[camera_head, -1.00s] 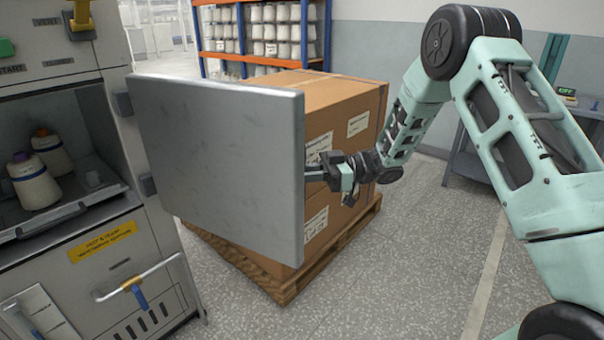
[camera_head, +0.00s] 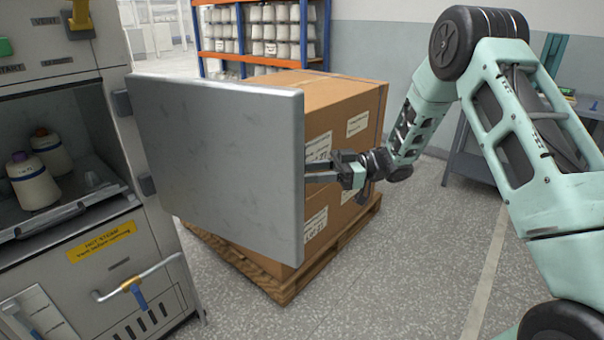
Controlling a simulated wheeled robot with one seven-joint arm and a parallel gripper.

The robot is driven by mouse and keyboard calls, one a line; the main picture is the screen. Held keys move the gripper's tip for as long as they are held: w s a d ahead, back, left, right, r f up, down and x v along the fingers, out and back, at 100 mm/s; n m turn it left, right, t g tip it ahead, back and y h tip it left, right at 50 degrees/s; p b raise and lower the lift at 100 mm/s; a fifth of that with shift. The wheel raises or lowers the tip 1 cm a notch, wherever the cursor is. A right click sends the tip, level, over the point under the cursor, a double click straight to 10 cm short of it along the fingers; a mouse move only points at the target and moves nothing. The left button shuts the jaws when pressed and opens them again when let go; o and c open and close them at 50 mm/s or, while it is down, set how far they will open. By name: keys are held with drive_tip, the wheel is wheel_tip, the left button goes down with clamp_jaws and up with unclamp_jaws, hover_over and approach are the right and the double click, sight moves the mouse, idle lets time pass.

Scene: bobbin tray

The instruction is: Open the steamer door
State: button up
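The steamer door (camera_head: 218,165) is a flat grey metal panel standing swung wide open, hinged on the right side of the steamer's chamber. Its free edge is on the right. The steamer (camera_head: 62,62) is the grey cabinet at the left, with its chamber exposed. My gripper (camera_head: 322,169) is at the door's free right edge, with its two dark fingers spread apart. The fingertips are at or just behind that edge, so contact is unclear. The door's handle is not visible.
Yarn bobbins (camera_head: 33,184) stand on the chamber's tray (camera_head: 70,220). A large cardboard box (camera_head: 345,105) on a wooden pallet (camera_head: 290,287) is close behind the door and gripper. A bobbin rack (camera_head: 262,38) stands at the back. Floor at the front middle is clear.

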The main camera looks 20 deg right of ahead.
drive_tip(key=s+d, duration=0.2)
drive_tip(key=d, duration=1.2)
drive_tip(key=shift+d, duration=0.15)
